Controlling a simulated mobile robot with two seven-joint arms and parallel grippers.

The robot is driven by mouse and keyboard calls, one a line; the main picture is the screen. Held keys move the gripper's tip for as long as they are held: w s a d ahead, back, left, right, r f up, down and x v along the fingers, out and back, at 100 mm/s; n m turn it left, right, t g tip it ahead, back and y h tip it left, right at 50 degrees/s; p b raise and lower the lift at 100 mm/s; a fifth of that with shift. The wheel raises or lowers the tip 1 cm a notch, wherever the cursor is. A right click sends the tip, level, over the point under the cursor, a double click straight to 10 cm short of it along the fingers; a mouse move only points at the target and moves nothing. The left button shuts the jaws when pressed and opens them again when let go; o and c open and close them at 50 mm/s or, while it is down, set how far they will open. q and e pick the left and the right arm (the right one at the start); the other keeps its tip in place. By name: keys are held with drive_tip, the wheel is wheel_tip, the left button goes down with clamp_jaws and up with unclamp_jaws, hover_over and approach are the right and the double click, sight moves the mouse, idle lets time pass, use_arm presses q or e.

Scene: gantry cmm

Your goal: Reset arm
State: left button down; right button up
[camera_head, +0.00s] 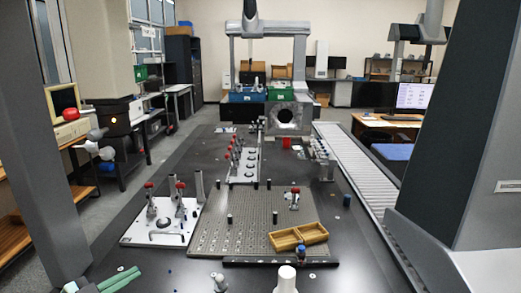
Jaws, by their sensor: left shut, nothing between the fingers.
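My left gripper (127,275) shows at the bottom left corner, partly cut off by the frame edge. Its two green fingers lie close together, shut with nothing between them. They point up and to the right, low over the near left of the dark table (110,258). The fingers appear apart from the fixtures. My right gripper is not in view.
A white fixture plate (130,236) with red-handled clamps and a grey hole plate (215,245) lie ahead. A wooden tray (283,241) sits on the hole plate. A white cylinder (286,280) stands at the front. A gantry (302,60) is behind; a roller conveyor (352,165) runs right.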

use_arm(q)
drive_tip(key=s+d+f+n+g+y, duration=0.1)
drive_tip(key=s+d+f+n, duration=0.2)
drive_tip(key=s+f, duration=0.4)
drive_tip(key=s+d+f+n+g+y+p, duration=0.1)
drive_tip(key=s+d+f+n+g+y, duration=0.1)
drive_tip(key=s+d+f+n, duration=0.2)
drive_tip(key=s+d+f+n+g+y+p, duration=0.1)
drive_tip(key=s+d+f+n, duration=0.2)
drive_tip(key=s+f, duration=0.9)
drive_tip(key=d+f, duration=0.3)
drive_tip(key=shift+d+f+g, duration=0.15)
drive_tip(key=shift+f+g, duration=0.05)
drive_tip(key=shift+g, duration=0.2)
drive_tip(key=c, duration=1.5)
unclamp_jaws()
